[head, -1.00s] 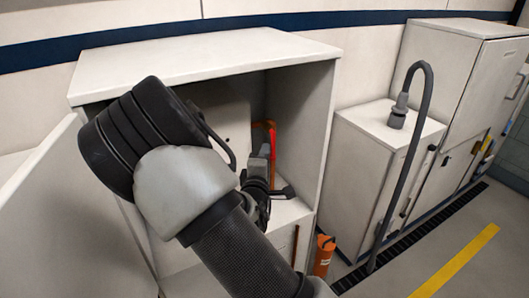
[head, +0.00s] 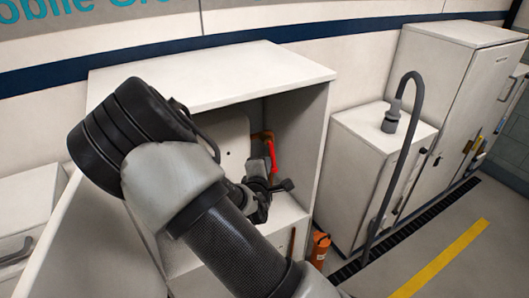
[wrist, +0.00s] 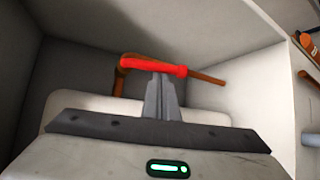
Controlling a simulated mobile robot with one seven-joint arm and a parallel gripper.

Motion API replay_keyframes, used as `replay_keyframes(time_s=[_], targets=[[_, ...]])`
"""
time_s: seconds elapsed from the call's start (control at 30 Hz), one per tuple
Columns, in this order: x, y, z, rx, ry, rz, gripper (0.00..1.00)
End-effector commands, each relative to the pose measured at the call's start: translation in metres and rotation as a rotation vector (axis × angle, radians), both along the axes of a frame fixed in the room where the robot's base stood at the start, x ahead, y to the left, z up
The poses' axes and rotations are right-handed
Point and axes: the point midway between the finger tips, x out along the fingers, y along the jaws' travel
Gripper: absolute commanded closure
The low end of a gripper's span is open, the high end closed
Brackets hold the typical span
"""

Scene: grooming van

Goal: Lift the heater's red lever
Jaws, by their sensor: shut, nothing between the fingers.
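The red lever (wrist: 152,66) lies roughly across the wrist view, joined to a copper-brown pipe (wrist: 208,78) inside an open white cabinet. In the head view the lever (head: 272,156) shows as a slim, steep red bar near the cabinet's right inner wall. My gripper (wrist: 162,82) is shut and empty. Its fingertips are right at the lever, overlapping its lower edge in the wrist view; whether they touch it I cannot tell. In the head view my gripper (head: 257,168) is just left of the lever, and my arm hides much of the cabinet's inside.
The white cabinet (head: 215,68) encloses my gripper, with its right wall close by and its door (head: 95,235) open at the left. An orange cylinder (head: 320,250) stands at its lower right. A lower cabinet with a grey hose (head: 418,95) stands further right.

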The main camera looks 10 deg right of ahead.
Motion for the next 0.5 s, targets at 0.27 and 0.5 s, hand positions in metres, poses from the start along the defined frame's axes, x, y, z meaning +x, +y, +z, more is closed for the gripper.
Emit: replay_keyframes(time_s=[0.27, 0.5], targets=[[-0.011, -0.005, 0.017, -0.055, 0.16, -0.001, 1.0], [-0.017, -0.007, 0.026, -0.053, 0.155, -0.002, 1.0]])
